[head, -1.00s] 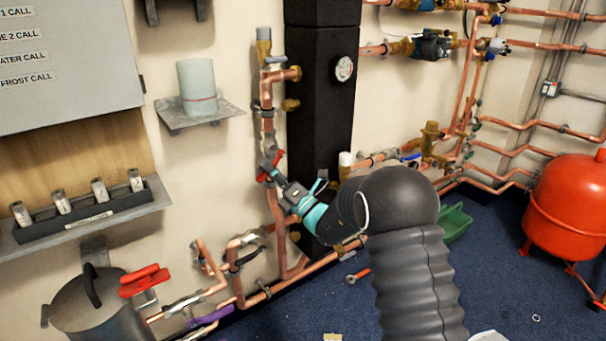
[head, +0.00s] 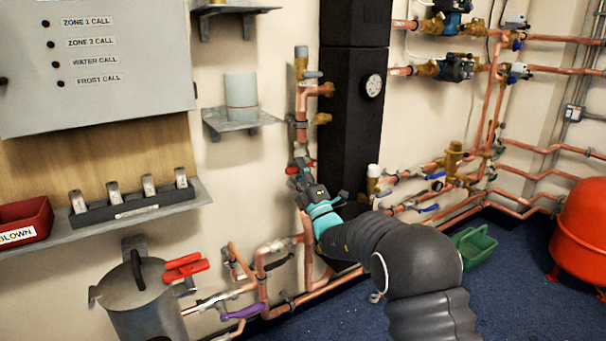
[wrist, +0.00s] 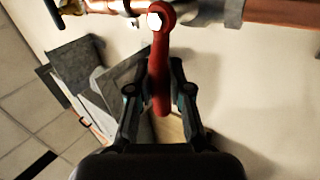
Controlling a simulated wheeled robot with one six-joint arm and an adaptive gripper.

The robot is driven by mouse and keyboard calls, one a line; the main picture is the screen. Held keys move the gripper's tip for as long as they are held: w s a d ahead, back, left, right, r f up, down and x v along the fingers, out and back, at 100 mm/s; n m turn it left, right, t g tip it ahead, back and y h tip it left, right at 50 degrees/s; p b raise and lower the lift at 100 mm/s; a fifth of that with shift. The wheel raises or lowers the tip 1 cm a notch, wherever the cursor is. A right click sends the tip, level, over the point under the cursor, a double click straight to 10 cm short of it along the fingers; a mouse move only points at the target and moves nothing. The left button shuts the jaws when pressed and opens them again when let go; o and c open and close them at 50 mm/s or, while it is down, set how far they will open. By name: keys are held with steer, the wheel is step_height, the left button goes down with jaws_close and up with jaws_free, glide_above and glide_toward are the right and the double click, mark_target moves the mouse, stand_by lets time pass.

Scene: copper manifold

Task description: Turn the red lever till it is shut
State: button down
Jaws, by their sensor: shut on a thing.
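The red lever (wrist: 161,75) hangs from a pale bolt on the copper pipe (wrist: 285,12) in the wrist view, roughly square to the pipe's run. My gripper (wrist: 164,68) has a finger on each side of the lever's arm and is shut on it. In the head view, my gripper (head: 303,172) is at the upright copper pipe (head: 301,130) left of the black column. Only small red parts of the lever (head: 292,169) show there; my gripper hides the rest.
A grey shelf with a pale cylinder (head: 241,92) is above left of my gripper. A metal pot (head: 140,300) and red handles (head: 184,268) are at lower left. The black column (head: 352,110) stands just right of the pipe.

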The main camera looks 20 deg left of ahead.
steer(key=shift+s+a+r, duration=0.1)
steer(key=shift+s+r, duration=0.05)
steer(key=shift+r, duration=0.2)
steer(key=c, duration=1.1)
jaws_free()
steer(key=shift+a, duration=0.1)
steer(key=shift+d+f, duration=0.15)
steer(key=shift+d, duration=0.1)
steer(key=v, duration=1.1)
steer(key=shift+s+d+f, duration=0.1)
steer(key=shift+d+f, duration=0.15)
steer(key=shift+f, duration=0.1)
